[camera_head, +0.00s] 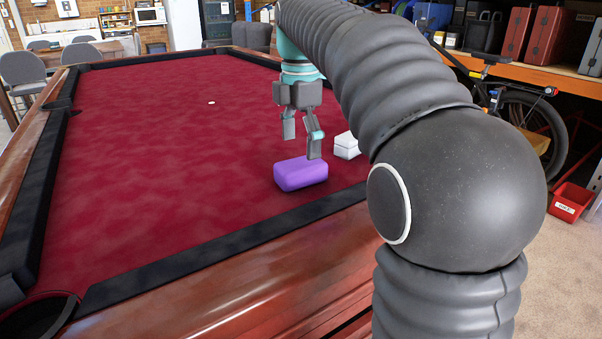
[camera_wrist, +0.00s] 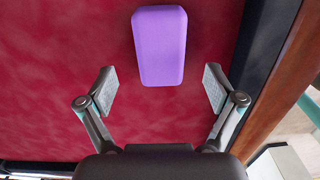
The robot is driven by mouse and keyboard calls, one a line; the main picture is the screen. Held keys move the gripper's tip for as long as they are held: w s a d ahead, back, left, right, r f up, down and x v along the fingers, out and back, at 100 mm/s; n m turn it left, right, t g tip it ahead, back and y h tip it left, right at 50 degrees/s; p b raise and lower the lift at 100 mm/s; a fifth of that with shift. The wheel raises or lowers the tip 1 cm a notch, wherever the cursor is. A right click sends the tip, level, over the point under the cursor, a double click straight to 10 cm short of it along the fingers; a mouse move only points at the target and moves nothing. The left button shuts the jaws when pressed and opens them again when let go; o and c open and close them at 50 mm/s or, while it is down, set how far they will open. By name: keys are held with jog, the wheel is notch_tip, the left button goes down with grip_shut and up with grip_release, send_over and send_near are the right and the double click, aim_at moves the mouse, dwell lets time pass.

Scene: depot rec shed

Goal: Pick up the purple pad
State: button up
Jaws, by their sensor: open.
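The purple pad (camera_head: 301,173) is a rounded block lying on the red cloth of the pool table, near its near-right side. In the wrist view the purple pad (camera_wrist: 159,46) lies beyond the fingertips, roughly centred between them. My gripper (camera_head: 301,145) hangs above the pad, pointing down, with its fingers apart and nothing between them. In the wrist view my gripper (camera_wrist: 160,90) shows both fingers spread wide, and the pad is not touched.
A white block (camera_head: 346,146) sits just right of the pad. The pool table (camera_head: 140,130) has dark raised cushions and wooden rails. A small white object (camera_head: 211,102) lies farther back. The cloth left of the pad is clear.

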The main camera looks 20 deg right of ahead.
aim_at(301, 162)
notch_tip(301, 162, down, 5)
jog(key=shift+f+b, duration=0.1)
jog(key=shift+b, duration=0.35)
jog(key=c, duration=1.2)
